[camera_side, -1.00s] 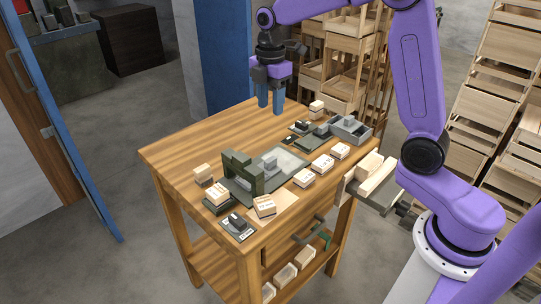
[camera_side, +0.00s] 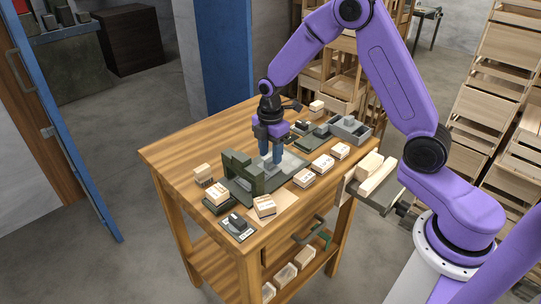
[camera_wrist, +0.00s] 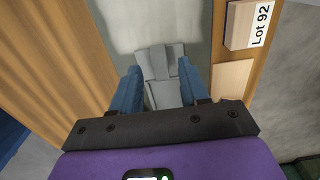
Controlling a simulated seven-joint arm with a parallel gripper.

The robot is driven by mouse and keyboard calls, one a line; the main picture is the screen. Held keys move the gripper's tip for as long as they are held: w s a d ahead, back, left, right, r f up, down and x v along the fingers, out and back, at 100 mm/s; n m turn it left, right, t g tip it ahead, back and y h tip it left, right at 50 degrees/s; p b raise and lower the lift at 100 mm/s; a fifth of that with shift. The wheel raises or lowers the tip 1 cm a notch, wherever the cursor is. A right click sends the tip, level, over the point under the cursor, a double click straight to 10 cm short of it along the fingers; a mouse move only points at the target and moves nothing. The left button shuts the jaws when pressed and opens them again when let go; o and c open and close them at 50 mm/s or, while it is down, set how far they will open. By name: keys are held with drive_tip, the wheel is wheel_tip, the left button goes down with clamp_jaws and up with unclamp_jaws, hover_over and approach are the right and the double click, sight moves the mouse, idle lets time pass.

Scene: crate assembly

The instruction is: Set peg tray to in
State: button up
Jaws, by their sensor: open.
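A grey piece with a raised middle bar (camera_wrist: 163,66) sits on the pale plate (camera_wrist: 200,18) of a dark green fixture (camera_side: 238,168). It may be the peg tray; I cannot tell for sure. My gripper (camera_side: 270,159) is low over this plate, pointing down. In the wrist view my gripper (camera_wrist: 160,88) is open, with one blue finger on each side of the grey piece. Whether the fingers touch it is not clear. In the side view the fingers hide most of the grey piece.
Wooden blocks (camera_side: 322,163) line the table's right side, one labelled Lot 92 (camera_wrist: 248,24). A grey open box (camera_side: 362,134) stands at the back right. A dark plate with a knob (camera_side: 238,226) lies at the front. The table's left rear (camera_side: 200,140) is clear.

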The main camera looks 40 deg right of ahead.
drive_tip(key=shift+f, duration=0.8)
drive_tip(key=shift+c, duration=0.3)
clamp_jaws()
drive_tip(key=shift+a, duration=2)
drive_tip(key=shift+o, duration=0.3)
unclamp_jaws()
wheel_tip(320, 180, up, 18)
drive_tip(key=shift+f, duration=0.25)
